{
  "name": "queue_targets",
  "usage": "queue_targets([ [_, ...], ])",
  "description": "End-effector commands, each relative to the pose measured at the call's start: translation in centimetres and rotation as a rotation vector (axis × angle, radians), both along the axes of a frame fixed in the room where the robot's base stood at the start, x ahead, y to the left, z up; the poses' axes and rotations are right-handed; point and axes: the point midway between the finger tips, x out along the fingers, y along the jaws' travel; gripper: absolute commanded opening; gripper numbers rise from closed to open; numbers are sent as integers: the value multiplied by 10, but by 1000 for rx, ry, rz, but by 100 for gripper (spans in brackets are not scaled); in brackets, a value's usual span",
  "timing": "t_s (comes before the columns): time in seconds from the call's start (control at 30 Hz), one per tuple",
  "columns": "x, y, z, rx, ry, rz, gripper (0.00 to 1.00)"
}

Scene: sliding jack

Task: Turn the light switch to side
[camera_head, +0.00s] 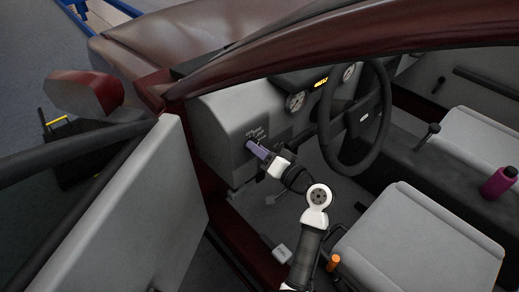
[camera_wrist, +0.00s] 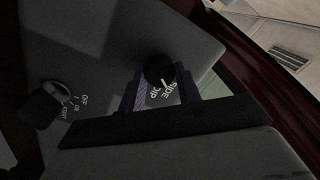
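The light switch is a round black knob (camera_wrist: 158,68) on the grey dashboard panel in the wrist view. A short white mark near its lower edge lies close to the printed words DIP and SIDE; I cannot tell exactly which word it points to. My gripper (camera_wrist: 160,88) has its two purple fingers apart, one on each side of the knob's lower part. I cannot tell whether they touch it. In the head view my gripper (camera_head: 252,147) is at the panel left of the steering wheel, and its fingers hide the knob.
A second dark knob (camera_wrist: 42,105) with its own printed labels sits to the left in the wrist view. The steering wheel (camera_head: 354,114) is right of my gripper. The open car door (camera_head: 150,210) stands at the left. A seat (camera_head: 420,240) is at the lower right.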

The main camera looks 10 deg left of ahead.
Motion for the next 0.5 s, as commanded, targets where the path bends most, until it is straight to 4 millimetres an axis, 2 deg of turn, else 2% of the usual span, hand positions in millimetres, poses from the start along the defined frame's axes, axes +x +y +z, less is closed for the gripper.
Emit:
queue_targets([
  [0.03, 0, 0, 0, 1, 0, -1, 38],
  [0.17, 0, 0, 0, 0, -1, -1, 55],
  [0.5, -1, -3, -1, -1, -1, -1, 55],
])
